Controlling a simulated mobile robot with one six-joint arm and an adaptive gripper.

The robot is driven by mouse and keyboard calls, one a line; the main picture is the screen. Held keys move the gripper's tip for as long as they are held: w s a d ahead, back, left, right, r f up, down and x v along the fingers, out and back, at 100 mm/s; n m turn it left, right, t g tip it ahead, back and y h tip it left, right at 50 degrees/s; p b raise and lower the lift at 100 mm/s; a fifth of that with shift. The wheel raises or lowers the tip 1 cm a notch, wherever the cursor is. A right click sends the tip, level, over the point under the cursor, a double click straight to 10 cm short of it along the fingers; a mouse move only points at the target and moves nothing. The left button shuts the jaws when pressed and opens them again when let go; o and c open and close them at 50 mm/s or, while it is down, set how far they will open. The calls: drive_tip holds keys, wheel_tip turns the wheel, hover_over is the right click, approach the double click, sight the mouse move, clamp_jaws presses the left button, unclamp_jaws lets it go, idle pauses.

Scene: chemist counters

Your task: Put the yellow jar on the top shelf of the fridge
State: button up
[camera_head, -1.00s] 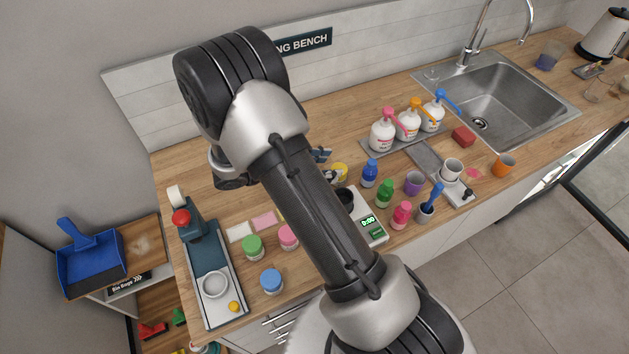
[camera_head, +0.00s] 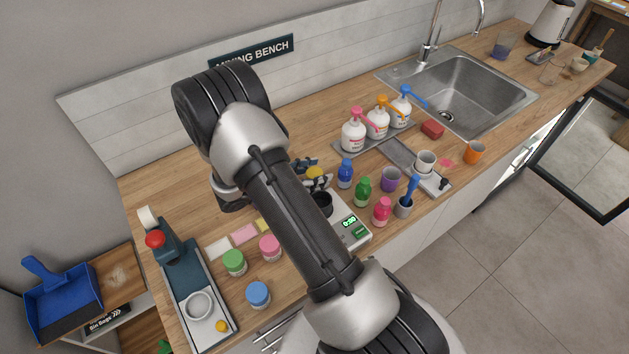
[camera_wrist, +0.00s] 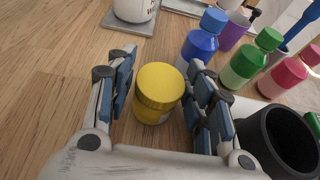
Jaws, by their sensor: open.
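The yellow jar (camera_wrist: 158,92) stands on the wooden counter between the two open fingers of my gripper (camera_wrist: 160,88) in the wrist view. Its yellow lid faces the camera; I cannot tell whether either finger touches it. In the head view the yellow jar (camera_head: 315,173) is partly hidden, with my gripper (camera_head: 314,174) around it behind my forearm. A glass-fronted door frame (camera_head: 590,155) stands open at the right below the counter, possibly the fridge; its shelves are not visible.
A blue bottle (camera_wrist: 200,42) stands close to the right finger. A black cup (camera_wrist: 282,140) on the scale (camera_head: 350,232) is near. Green bottle (camera_head: 362,192), pink bottle (camera_head: 382,212) and pump bottles (camera_head: 353,132) stand around. Bare counter lies left of the jar.

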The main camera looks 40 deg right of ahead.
drive_tip(key=c, duration=1)
drive_tip(key=shift+o, duration=0.2)
drive_tip(key=shift+r, duration=0.15)
